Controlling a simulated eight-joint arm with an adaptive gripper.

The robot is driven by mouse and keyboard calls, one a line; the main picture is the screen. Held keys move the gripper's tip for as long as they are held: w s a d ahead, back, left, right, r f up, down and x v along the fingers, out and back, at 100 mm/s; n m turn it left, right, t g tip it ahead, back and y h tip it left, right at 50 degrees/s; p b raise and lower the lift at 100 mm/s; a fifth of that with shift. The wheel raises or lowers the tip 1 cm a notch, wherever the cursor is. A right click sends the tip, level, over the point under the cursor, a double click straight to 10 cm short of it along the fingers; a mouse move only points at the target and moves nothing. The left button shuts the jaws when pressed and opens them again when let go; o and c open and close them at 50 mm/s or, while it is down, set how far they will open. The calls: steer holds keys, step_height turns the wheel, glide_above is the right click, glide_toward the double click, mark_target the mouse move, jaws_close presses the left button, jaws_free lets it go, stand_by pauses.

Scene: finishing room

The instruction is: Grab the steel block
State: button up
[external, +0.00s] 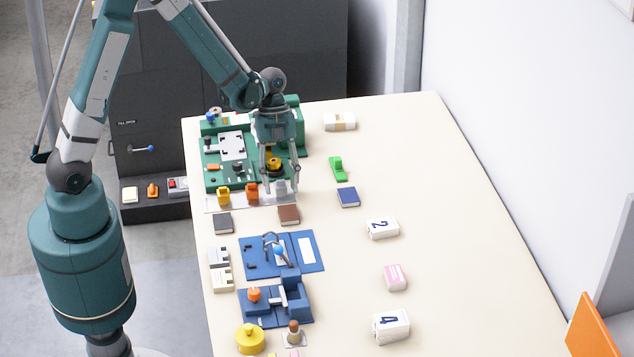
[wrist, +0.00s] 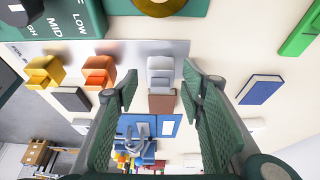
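The steel block (wrist: 160,76), silver-grey and stepped, stands on a pale strip in the wrist view, at the right end of a row with a yellow block (wrist: 45,73) and an orange block (wrist: 99,73). In the external view the steel block (external: 281,187) shows partly behind my fingers. My gripper (external: 281,191) points down over it, open, with one finger on each side in the picture. In the wrist view a gap shows between each finger and the block. I cannot tell how far down the fingertips reach beside it.
A green machine (external: 215,182) stands just behind the row. A brown block (external: 289,214), dark block (external: 223,223), blue block (external: 348,197) and green piece (external: 338,168) lie nearby. Blue fixtures (external: 311,244) are nearer the camera. The table's right side (external: 470,220) is mostly clear.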

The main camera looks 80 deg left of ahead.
mark_target(280, 180)
steer(key=shift+c, duration=0.4)
steer(key=c, duration=1)
steer(key=shift+r, duration=0.15)
steer(key=shift+c, duration=0.2)
steer(key=shift+r+p, duration=0.55)
steer(key=shift+r, duration=4.35)
